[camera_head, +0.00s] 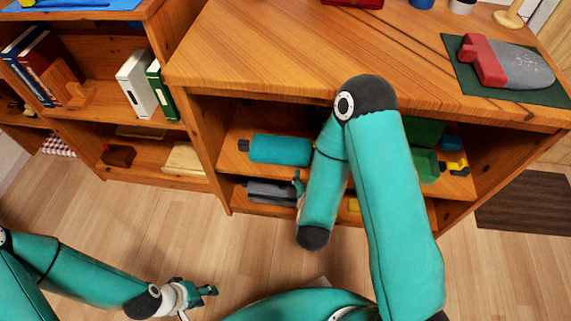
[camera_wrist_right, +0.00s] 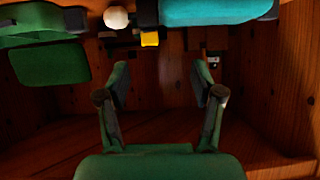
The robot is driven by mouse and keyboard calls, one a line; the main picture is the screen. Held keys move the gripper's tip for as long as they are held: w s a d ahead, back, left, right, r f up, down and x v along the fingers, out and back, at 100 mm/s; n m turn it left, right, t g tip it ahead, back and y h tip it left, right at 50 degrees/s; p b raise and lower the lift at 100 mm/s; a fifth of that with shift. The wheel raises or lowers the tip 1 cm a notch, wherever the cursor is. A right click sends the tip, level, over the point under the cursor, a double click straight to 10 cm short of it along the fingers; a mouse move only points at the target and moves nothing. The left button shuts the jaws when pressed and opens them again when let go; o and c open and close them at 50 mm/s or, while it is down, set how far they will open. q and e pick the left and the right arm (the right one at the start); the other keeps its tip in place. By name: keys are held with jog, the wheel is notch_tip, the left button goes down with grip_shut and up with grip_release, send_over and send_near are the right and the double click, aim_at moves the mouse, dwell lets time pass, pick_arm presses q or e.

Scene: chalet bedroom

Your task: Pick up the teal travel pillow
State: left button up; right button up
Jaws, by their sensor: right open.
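The teal travel pillow (camera_head: 280,150) is a rolled teal cylinder lying on the upper shelf inside the wooden cabinet. Part of it also shows at the top edge of the right wrist view (camera_wrist_right: 215,11), beyond the fingertips. My right gripper (camera_wrist_right: 162,80) is open with nothing between its fingers. In the head view it shows only in part, beside my forearm at the cabinet's front, below the pillow. My left gripper (camera_head: 203,292) is low over the floor at the lower left, away from the cabinet; its finger gap is unclear.
A dark grey roll (camera_head: 270,193) lies on the shelf below. A green bin (camera_head: 425,163) and yellow item (camera_head: 457,164) are right of my arm. The cabinet top (camera_head: 270,50) overhangs the shelves. A bookcase (camera_head: 95,95) stands at left; floor between is clear.

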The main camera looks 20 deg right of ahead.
jog(key=shift+t+h, duration=0.3)
jog(key=shift+h, duration=0.4)
jog(key=b+x, duration=0.5)
jog(key=b, duration=0.2)
jog(key=d+b+x, duration=0.1)
jog(key=b+x, duration=0.5)
jog(key=b, duration=0.1)
jog(key=shift+d, duration=0.1)
jog(key=shift+r+x, duration=0.15)
jog(key=shift+x, duration=1.4)
jog(key=shift+r+x, duration=0.15)
jog(key=shift+x, duration=1.35)
pick_arm(q)
notch_tip(320, 180, down, 16)
jog(key=shift+r, duration=0.2)
pick_arm(e)
jog(key=shift+w+d, duration=0.1)
jog(key=shift+d, duration=0.05)
grip_shut()
